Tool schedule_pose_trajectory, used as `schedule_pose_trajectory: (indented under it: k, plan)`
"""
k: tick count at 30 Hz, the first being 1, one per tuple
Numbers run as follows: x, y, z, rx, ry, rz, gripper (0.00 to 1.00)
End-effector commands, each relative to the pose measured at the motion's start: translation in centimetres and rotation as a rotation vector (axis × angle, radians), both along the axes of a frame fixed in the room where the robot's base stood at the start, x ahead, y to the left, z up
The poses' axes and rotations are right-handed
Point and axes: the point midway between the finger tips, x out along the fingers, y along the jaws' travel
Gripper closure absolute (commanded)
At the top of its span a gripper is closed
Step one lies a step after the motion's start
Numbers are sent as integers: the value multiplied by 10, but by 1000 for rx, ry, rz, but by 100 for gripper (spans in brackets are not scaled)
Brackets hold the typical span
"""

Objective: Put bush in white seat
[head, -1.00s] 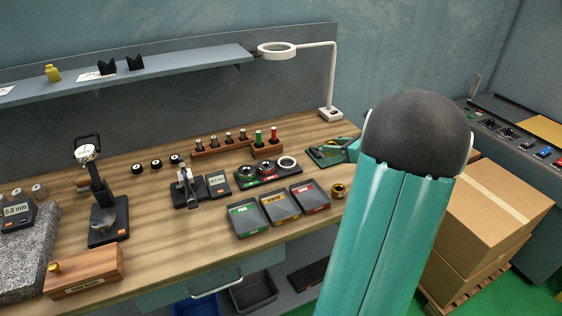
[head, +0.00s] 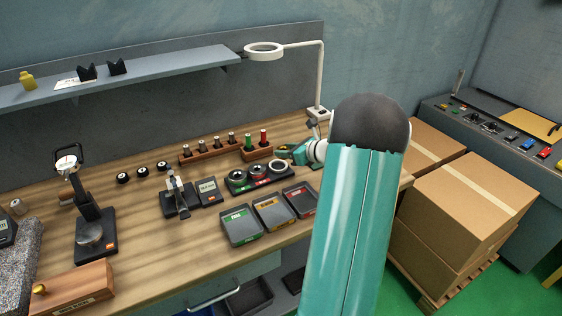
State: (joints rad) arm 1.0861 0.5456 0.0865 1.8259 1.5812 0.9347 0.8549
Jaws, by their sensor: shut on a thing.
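The seats are on a black block (head: 262,184) in the middle of the bench, in a row: green-marked at the left, red-marked in the middle, and the white seat (head: 279,168), a pale ring, at the right. My gripper (head: 281,152) is just behind and above the white seat in the picture, reaching in from the right. It is small and partly hidden, and is shut on the bush. The bush itself cannot be made out. My large teal arm link hides the bench to the right.
Green, orange and red-labelled trays (head: 241,226) stand in front of the seats. A wooden rack (head: 208,149) with pins is behind, and a ring lamp (head: 264,49) hangs above. Gauges (head: 181,198) stand to the left. Cartons (head: 470,200) are at the right.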

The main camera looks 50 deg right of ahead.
Motion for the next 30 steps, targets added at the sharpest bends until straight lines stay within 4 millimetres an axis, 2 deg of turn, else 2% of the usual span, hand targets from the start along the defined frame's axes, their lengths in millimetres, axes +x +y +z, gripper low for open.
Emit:
schedule_pose_trajectory:
  k: [2,9,15,26,27,30]
  plan:
    - [9,1,-10,0,-1,1,95]
    - [25,3,-26,1,-2,1,95]
    - [25,2,-54,1,-2,0,95]
    - [24,2,-58,-1,-2,-1,95]
    - [24,2,-59,-1,-1,-1,61]
    - [24,2,-59,-1,-1,-1,42]
